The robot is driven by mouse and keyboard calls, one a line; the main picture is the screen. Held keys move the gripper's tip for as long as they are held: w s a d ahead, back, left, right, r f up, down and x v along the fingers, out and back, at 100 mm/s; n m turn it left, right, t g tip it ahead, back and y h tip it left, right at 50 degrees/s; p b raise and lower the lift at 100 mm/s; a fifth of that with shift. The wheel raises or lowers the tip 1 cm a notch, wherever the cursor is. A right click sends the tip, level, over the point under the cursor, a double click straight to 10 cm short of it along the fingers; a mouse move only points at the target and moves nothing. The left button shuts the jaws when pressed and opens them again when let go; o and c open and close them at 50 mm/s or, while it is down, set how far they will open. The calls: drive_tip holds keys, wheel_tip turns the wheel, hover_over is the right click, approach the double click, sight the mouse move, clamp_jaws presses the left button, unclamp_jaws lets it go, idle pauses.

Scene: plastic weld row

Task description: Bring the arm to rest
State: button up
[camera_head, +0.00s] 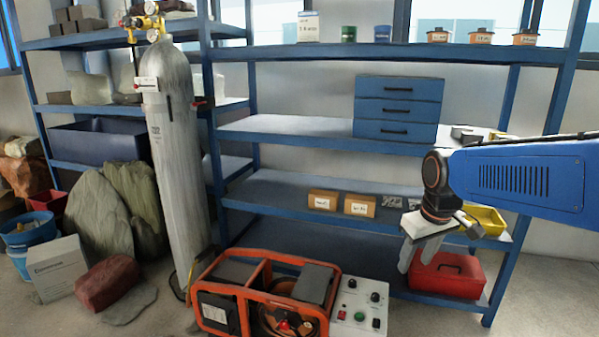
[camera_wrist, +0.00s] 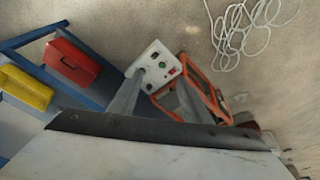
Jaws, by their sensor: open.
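My gripper (camera_head: 416,258) hangs from my blue arm at the right of the head view, pointing down in front of the blue shelf. Its two fingers are apart with nothing between them. In the wrist view my gripper (camera_wrist: 158,98) also shows its fingers spread. Beyond them are the white control box (camera_wrist: 154,66) and the orange-framed machine (camera_wrist: 205,90), both apart from the fingers. In the head view the orange-framed machine (camera_head: 333,271) stands on the floor with the control box (camera_head: 360,310) at its right.
The blue shelf (camera_head: 300,137) stands behind my gripper, with a red toolbox (camera_head: 450,274) and a yellow bin (camera_head: 487,219) close by. A tall gas cylinder (camera_head: 178,150) stands left of the machine. A white cable (camera_wrist: 240,30) lies on open floor in the wrist view.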

drive_tip(key=s+f+m+t, duration=0.1)
drive_tip(key=s+f+m, duration=0.1)
drive_tip(key=s, duration=0.8)
drive_tip(key=s+d+f+m, duration=0.1)
drive_tip(key=s+f, duration=0.2)
drive_tip(key=s, duration=0.7)
drive_tip(key=shift+d+m+t, duration=0.2)
drive_tip(key=shift+m+t, duration=0.2)
drive_tip(key=shift+r, duration=0.1)
idle(0.3)
